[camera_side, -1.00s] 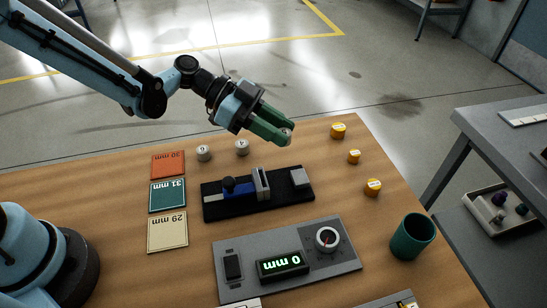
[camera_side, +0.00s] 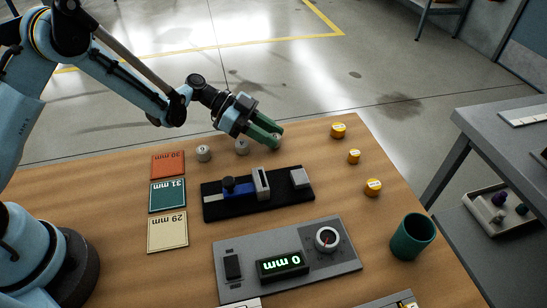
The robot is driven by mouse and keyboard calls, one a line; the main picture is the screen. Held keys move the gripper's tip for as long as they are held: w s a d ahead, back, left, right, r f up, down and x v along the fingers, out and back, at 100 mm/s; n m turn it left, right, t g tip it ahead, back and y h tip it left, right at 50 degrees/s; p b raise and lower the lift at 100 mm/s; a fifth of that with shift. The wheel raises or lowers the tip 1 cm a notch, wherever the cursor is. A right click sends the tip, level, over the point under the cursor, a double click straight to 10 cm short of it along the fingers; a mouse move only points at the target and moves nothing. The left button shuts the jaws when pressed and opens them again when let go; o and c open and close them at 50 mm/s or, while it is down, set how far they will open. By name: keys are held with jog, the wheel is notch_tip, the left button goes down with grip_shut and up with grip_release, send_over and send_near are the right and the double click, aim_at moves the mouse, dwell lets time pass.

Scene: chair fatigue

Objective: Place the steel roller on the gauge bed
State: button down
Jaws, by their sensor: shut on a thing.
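My gripper (camera_side: 275,143), with green fingers, is shut on a small grey steel roller, which the fingertips mostly hide in this view. It is near the table's back edge, behind the right part of the gauge bed. The gauge bed (camera_side: 215,210) is a black bar on the wooden table, with a blue piece and black knob (camera_side: 229,184), an upright grey plate (camera_side: 262,182) and a grey block (camera_side: 299,178). Two more grey rollers stand on the table behind it, one at left (camera_side: 204,153) and one beside my gripper (camera_side: 242,147).
Cards (camera_side: 167,196) lie left. Several yellow pieces (camera_side: 354,157) and a green cup (camera_side: 412,238) stand right. The left foreground table is partly clear.

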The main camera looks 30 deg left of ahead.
jog(key=shift+f, duration=0.15)
jog(key=c, duration=0.8)
grip_release()
